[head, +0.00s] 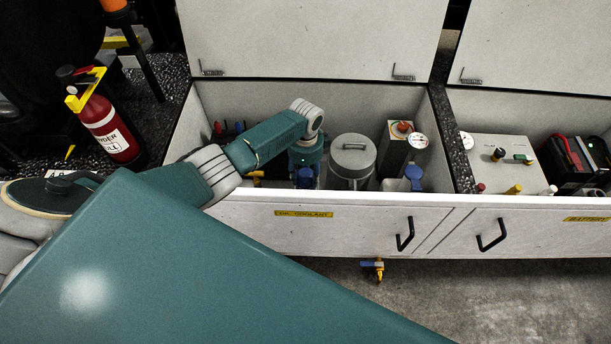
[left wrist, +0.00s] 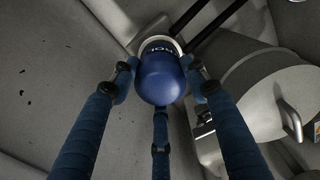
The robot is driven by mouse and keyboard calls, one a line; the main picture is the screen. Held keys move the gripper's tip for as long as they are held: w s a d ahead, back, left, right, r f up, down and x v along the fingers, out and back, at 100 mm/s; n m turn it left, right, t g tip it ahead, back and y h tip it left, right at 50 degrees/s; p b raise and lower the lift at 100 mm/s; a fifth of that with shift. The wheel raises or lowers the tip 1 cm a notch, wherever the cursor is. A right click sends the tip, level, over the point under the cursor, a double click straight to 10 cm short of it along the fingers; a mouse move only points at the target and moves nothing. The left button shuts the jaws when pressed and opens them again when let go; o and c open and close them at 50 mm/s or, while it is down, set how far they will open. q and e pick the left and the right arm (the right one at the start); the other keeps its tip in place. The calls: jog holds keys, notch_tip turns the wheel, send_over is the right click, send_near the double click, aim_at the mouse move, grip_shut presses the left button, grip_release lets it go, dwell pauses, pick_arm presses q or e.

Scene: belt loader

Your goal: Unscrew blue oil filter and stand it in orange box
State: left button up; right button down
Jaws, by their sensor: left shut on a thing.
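The blue oil filter (left wrist: 160,78) shows in the left wrist view, with white lettering near its far end. That far end sits against a pale round mount. My left gripper (left wrist: 160,92) has its dark blue fingers around the filter and is shut on it. In the head view the left gripper (head: 306,178) reaches down into the open compartment labelled oil coolant, and the filter cannot be told apart from the fingers there. I cannot see an orange box in either view. My right gripper is not in view.
A grey lidded canister (head: 352,158) stands close to the right of the left gripper. A grey jug with a blue cap (head: 413,173) is further right. The compartment's front wall (head: 370,208) is a raised edge. A red extinguisher (head: 107,128) stands at left.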

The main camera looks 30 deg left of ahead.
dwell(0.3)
pick_arm(q)
jog(key=shift+d+r+n+p, duration=0.15)
jog(key=shift+n+p, duration=0.3)
jog(key=shift+n, duration=0.75)
jog(key=n+p, duration=0.1)
jog(key=n, duration=0.5)
jog(key=shift+n+p, duration=0.3)
jog(key=shift+p, duration=0.1)
jog(key=n, duration=0.2)
jog(key=shift+n, duration=0.4)
jog(key=o, duration=1.5)
